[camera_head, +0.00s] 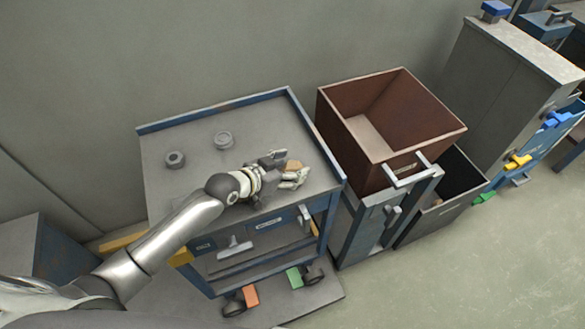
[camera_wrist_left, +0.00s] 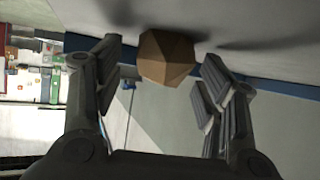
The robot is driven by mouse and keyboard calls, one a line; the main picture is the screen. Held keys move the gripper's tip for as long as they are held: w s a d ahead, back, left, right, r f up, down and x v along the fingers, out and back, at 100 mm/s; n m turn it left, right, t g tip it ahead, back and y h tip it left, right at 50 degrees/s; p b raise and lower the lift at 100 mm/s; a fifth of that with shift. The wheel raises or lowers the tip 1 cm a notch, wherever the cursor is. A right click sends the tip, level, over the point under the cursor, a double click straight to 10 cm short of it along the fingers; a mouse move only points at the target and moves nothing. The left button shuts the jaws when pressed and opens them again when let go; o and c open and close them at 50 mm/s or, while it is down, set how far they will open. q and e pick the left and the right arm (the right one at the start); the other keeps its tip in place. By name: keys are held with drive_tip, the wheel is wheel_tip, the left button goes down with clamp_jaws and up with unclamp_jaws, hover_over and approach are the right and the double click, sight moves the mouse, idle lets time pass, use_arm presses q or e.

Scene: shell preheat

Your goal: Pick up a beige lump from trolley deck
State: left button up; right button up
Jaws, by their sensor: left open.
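The beige lump (camera_head: 293,166) sits on the grey top deck of the trolley (camera_head: 190,139), near its right side. My left gripper (camera_head: 286,169) is low over the deck at the lump, its fingers on either side. In the left wrist view the faceted lump (camera_wrist_left: 167,57) shows between the tips of the open left gripper (camera_wrist_left: 162,78), with a gap on both sides. The fingers partly hide the lump in the head view. My right gripper is not in view.
A raised blue rim (camera_head: 215,110) edges the deck. A brown open bin (camera_head: 390,122) stands close to the right.

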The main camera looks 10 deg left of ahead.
use_arm(q)
drive_tip(key=shift+c, duration=0.5)
drive_tip(key=c, duration=1)
drive_tip(key=shift+r, duration=0.1)
drive_tip(key=shift+c, duration=0.2)
